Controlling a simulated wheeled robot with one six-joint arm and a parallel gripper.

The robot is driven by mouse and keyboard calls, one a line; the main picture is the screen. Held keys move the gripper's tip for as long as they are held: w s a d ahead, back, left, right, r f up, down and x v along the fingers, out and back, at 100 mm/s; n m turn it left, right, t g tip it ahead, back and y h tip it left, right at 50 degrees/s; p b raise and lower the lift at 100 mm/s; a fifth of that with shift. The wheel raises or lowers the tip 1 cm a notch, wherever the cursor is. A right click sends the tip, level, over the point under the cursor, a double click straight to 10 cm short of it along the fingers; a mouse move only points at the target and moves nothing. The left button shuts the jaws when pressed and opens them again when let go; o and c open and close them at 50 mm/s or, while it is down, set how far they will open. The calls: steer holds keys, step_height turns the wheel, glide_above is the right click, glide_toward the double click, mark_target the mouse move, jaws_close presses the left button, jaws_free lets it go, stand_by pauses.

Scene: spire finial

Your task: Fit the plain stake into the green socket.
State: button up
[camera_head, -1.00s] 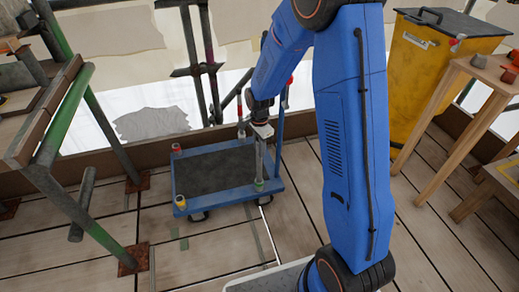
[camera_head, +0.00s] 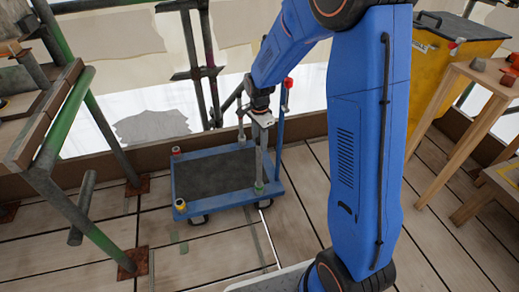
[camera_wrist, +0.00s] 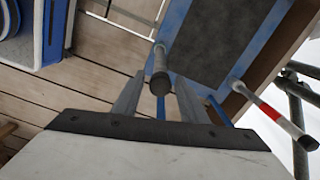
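The plain grey stake (camera_head: 259,160) stands upright at the trolley's front right corner in the head view, its foot at the green socket (camera_head: 259,187). How deep it sits is hidden. My gripper (camera_head: 262,122) is just above the stake's upper end. In the wrist view my gripper (camera_wrist: 160,88) has its two grey fingers spread apart. The end of the stake (camera_wrist: 160,72) shows between the fingertips, with a gap on either side. No green shows in the wrist view.
The blue trolley (camera_head: 215,197) has a dark bed, a yellow-marked corner (camera_head: 180,204) and a red-marked corner (camera_head: 176,150). A red-topped post (camera_head: 287,90) rises behind the stake. Scaffold poles stand left, a yellow bin (camera_head: 455,75) and wooden stools right.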

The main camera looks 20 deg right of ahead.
steer(key=shift+s+r, duration=0.1)
steer(key=shift+r, duration=2.6)
steer(key=s+d+r+n+t, duration=0.1)
steer(key=s+d+r+n, duration=0.15)
steer(key=s+r, duration=0.45)
steer(key=s+d+r+n+t, duration=0.1)
steer(key=s+d+r+n, duration=0.1)
steer(key=s+r+n, duration=0.35)
steer(key=s+d+r+n+t, duration=0.1)
steer(key=s+r+n, duration=0.1)
steer(key=s, duration=0.8)
steer(key=s+d+r+n+t, duration=0.1)
steer(key=s+n, duration=0.4)
steer(key=s, duration=0.5)
steer(key=shift+s+d+r+t, duration=0.15)
steer(key=shift+s+r+t, duration=0.25)
steer(key=shift+r, duration=0.05)
